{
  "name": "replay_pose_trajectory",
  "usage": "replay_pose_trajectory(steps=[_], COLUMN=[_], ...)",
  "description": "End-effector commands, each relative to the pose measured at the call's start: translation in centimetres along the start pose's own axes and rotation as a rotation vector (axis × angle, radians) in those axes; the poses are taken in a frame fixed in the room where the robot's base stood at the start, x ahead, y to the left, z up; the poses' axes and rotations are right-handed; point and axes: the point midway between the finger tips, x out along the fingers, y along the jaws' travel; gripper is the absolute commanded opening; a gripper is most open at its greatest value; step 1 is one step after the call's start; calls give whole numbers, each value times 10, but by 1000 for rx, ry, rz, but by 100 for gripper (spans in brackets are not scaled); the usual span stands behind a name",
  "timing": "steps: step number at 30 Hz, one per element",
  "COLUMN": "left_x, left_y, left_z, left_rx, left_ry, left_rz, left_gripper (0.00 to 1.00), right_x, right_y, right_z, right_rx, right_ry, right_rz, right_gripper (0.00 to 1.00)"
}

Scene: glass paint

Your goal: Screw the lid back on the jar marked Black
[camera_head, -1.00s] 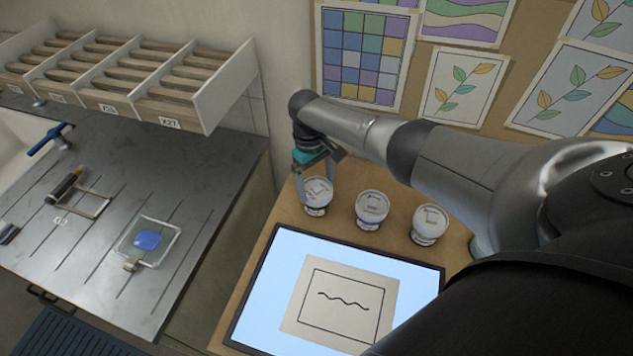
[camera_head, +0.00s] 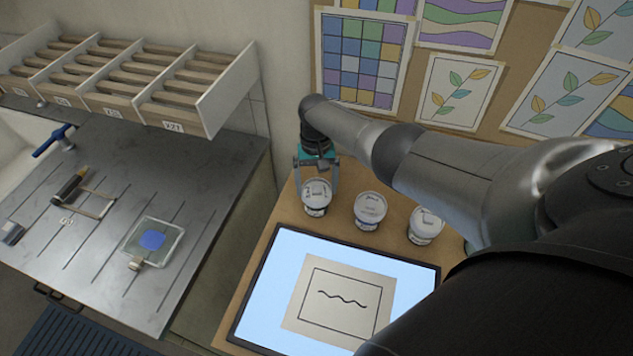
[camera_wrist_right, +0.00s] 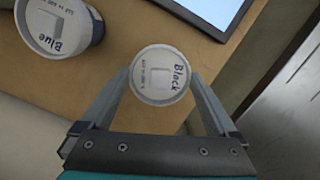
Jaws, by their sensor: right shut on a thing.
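The jar marked Black (camera_head: 316,208) stands at the left end of a row of three jars on the wooden table. Its white lid (camera_wrist_right: 160,75), lettered "Black", sits on top in the right wrist view and looks level. My right gripper (camera_head: 317,184) comes down over this jar, with one finger on each side of the lid. In the right wrist view the gripper (camera_wrist_right: 162,82) is shut on the lid's rim. The jar's body below the lid is mostly hidden in that view. My left gripper is not in view.
A middle jar (camera_head: 369,212) stands close to the right; the wrist view shows a jar marked Blue (camera_wrist_right: 62,25). A third jar (camera_head: 426,226) stands further right. A lit panel (camera_head: 262,290) with a drawing lies in front. A metal bench (camera_head: 100,250) is at left.

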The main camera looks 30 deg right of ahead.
Motion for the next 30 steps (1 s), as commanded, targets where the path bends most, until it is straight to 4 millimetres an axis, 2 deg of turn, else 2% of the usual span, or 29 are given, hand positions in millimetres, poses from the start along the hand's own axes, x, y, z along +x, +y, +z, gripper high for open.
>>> replay_pose_trajectory(steps=[4,13,22,23,24,30], left_x=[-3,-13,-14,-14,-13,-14], left_y=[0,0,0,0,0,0], left_z=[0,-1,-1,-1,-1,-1], left_rx=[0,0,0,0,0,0], left_ry=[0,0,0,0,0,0], left_rz=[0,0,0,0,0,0], left_gripper=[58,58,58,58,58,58], right_x=[0,0,1,1,1,1], right_y=[0,1,1,1,1,1], right_z=[0,0,0,0,0,0], right_rx=[51,288,320,320,319,318], right_ry=[0,0,1,1,1,0], right_rz=[-7,-42,-46,-46,-46,-46], right_gripper=[45,45,45,96,100,100])
